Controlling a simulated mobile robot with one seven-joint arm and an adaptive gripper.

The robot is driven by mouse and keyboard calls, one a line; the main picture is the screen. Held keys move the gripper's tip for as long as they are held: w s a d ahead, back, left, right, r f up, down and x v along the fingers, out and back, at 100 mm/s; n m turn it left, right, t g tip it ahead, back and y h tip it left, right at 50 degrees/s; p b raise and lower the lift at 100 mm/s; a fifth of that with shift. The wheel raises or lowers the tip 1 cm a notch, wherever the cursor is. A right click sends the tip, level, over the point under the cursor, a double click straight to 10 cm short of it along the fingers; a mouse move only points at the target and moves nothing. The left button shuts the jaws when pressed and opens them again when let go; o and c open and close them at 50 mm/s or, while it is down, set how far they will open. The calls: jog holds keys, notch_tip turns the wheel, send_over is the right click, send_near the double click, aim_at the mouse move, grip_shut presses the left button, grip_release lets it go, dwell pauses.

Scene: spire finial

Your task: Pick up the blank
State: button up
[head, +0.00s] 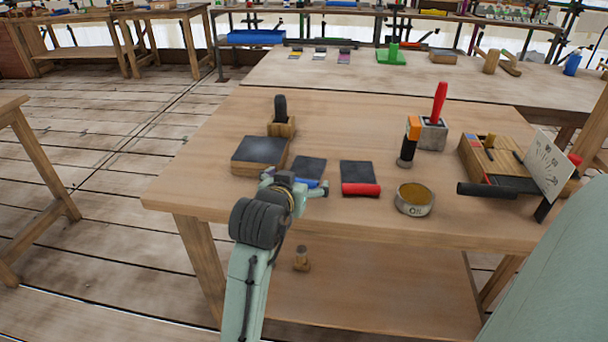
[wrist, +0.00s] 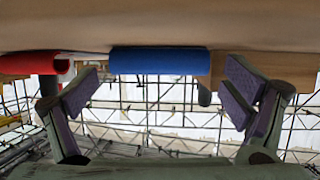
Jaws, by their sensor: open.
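No thing in view is marked as the blank, and I cannot tell for sure which one it is. My gripper (head: 298,190) is at the near edge of the wooden workbench (head: 250,120), in front of a dark flat pad with a blue roll (head: 310,183) along its near side. In the wrist view my gripper (wrist: 162,95) has its two purple-padded fingers wide apart with nothing between them. The blue roll (wrist: 160,61) shows beyond the gap, apart from both fingers. A small wooden peg-like piece (head: 301,260) stands on the lower shelf.
A red roll (head: 361,189) on another dark pad lies right of my gripper. A dark-topped wooden block (head: 260,152) is on the left.

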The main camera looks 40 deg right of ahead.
jog(key=shift+d, duration=0.1)
jog(key=shift+c, duration=0.4)
jog(key=c, duration=1.3)
jog(key=shift+c, duration=0.7)
jog(key=shift+r, duration=0.2)
